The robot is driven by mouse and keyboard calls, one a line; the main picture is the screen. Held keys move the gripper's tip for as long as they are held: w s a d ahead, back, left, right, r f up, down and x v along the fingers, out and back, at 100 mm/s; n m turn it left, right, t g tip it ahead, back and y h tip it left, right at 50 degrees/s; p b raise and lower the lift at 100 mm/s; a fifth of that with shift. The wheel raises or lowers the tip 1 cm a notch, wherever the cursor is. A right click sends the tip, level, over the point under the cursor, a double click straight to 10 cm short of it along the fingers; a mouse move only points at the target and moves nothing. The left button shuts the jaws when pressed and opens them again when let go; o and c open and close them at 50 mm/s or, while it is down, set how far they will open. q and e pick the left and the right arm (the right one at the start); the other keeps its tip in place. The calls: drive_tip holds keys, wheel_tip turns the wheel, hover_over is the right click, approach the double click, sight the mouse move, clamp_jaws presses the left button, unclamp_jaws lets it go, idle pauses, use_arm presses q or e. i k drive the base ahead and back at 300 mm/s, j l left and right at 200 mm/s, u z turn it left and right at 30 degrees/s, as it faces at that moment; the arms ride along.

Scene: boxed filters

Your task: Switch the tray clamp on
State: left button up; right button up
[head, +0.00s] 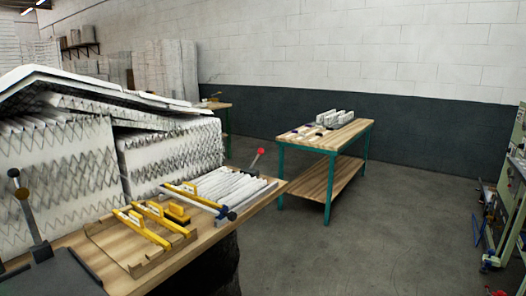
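A wooden tray (138,268) lies on the near workbench (215,232) at the left, holding yellow-handled tools (150,228). A lever with a red ball knob (260,151) stands tilted to the right beside the stack of white filter strips (228,187). Another lever, dark with a ball knob (14,173), rises at the left edge from a dark plate (55,278). I cannot tell which lever belongs to the tray clamp, or its state. Neither of my grippers shows in the head view.
Large pleated filters (60,170) fill the back of the near bench. A green-legged table (330,140) with white pieces stands mid-room. Green equipment (510,205) lines the right edge. The grey floor (400,230) between is clear.

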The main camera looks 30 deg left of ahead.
sight(261, 150)
drive_tip(key=u, duration=0.6)
drive_tip(key=i+l+u, duration=0.1)
drive_tip(key=i+u, duration=0.3)
drive_tip(key=i+l+u, duration=0.2)
drive_tip(key=i+u, duration=0.15)
drive_tip(key=i+l+u, duration=0.4)
drive_tip(key=j, duration=0.1)
